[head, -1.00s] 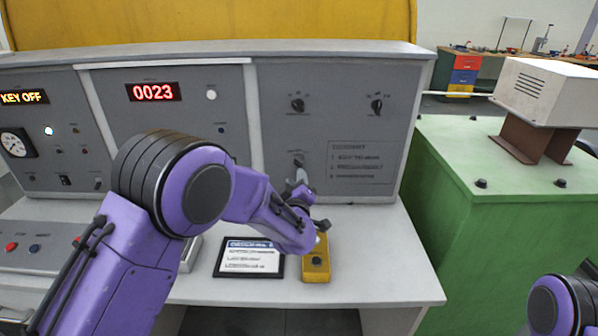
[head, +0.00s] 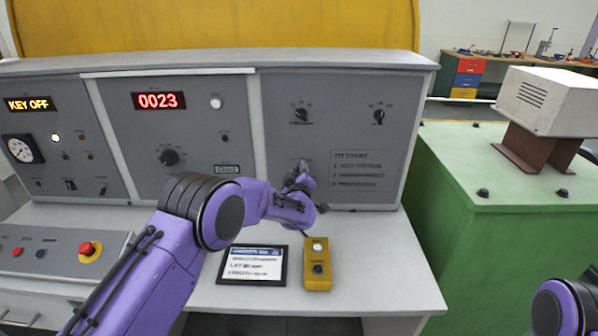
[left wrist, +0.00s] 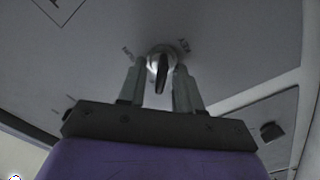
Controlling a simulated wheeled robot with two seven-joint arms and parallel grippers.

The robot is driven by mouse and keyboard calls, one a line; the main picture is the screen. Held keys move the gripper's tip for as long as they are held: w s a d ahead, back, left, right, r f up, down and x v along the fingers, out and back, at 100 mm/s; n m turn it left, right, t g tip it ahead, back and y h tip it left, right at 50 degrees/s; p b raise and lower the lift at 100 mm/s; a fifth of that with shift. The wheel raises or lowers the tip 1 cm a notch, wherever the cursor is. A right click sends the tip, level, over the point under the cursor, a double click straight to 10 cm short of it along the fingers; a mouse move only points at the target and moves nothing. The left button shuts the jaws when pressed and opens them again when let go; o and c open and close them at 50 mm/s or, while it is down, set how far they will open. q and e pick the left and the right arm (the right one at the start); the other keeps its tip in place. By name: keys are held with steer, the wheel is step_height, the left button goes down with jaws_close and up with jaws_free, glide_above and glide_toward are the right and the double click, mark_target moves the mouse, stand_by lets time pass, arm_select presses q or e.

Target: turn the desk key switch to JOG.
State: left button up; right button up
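The desk key switch shows in the left wrist view (left wrist: 162,62) as a round metal collar with a dark key standing out from it; printed labels beside it are too blurred to read fully. My left gripper (left wrist: 159,68) is open, with one finger on each side of the key and gaps visible between. In the head view my left gripper (head: 301,170) is at the lower part of the right grey panel (head: 355,105) and mostly hides the switch. The left display (head: 29,104) reads KEY OFF. My right gripper is out of view; only part of the right arm shows.
A yellow button box (head: 317,275) and a framed card (head: 252,281) lie on the desk below my left arm. A red emergency button (head: 88,250) is at the left. Two knobs (head: 302,115) (head: 379,117) sit above the gripper. A green machine housing (head: 500,230) stands at the right.

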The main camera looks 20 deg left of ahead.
arm_select(q)
jaws_close()
steer(key=shift+m, duration=0.4)
steer(key=m+b, duration=0.1)
steer(key=m, duration=0.1)
steer(key=shift+d+m, duration=0.1)
steer(key=shift+m, duration=0.3)
steer(key=shift+d+m+b, duration=0.15)
steer(key=shift+m+b, duration=0.55)
steer(key=shift+m, duration=1.9)
jaws_free()
steer(key=shift+r, duration=0.1)
